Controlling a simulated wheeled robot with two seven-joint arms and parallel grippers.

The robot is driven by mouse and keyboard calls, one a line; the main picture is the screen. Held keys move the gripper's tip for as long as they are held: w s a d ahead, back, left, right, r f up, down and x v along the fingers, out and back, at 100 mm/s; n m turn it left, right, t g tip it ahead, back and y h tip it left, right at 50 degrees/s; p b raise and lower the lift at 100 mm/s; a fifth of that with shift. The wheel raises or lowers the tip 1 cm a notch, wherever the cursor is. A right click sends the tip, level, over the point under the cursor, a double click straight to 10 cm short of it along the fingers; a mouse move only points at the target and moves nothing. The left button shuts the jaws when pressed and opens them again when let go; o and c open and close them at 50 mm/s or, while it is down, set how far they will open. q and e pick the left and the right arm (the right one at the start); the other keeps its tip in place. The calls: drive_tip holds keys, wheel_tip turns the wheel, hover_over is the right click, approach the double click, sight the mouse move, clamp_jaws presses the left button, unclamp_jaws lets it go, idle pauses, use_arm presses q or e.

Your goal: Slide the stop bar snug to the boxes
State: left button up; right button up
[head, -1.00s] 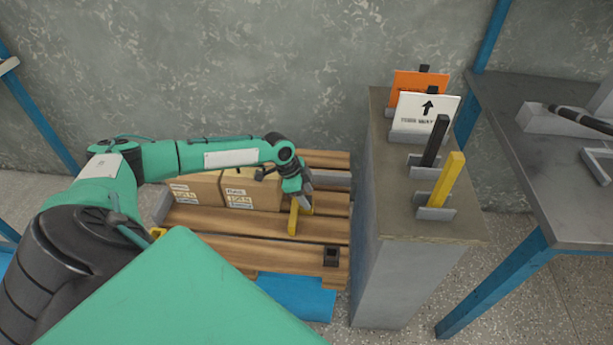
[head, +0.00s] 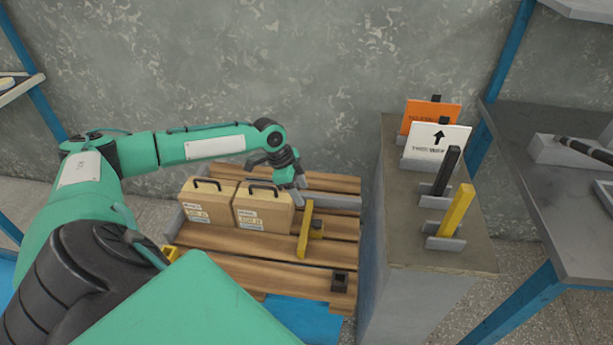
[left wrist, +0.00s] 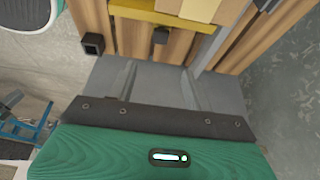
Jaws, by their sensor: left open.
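The yellow stop bar (head: 305,232) lies across the wooden pallet, just right of the boxes. Two cardboard boxes with black handles, a left box (head: 207,205) and a right box (head: 263,211), stand side by side. A narrow strip seems to show between the right box and the bar; I cannot tell whether they touch. My left gripper (head: 299,192) is open and empty, above the bar's far end and apart from it. In the left wrist view the bar (left wrist: 150,17) crosses the top, beyond the open fingers (left wrist: 160,82). My right gripper is out of view.
A grey rail (head: 340,202) runs along the pallet's back. A black socket block (head: 340,281) sits at its front right. A grey pedestal (head: 440,258) with signs and a black and a yellow upright bar stands right of the pallet. Pallet boards (head: 265,270) in front are clear.

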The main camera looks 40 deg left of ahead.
use_arm(q)
drive_tip(key=shift+s+a+r, duration=0.15)
drive_tip(key=shift+r, duration=0.35)
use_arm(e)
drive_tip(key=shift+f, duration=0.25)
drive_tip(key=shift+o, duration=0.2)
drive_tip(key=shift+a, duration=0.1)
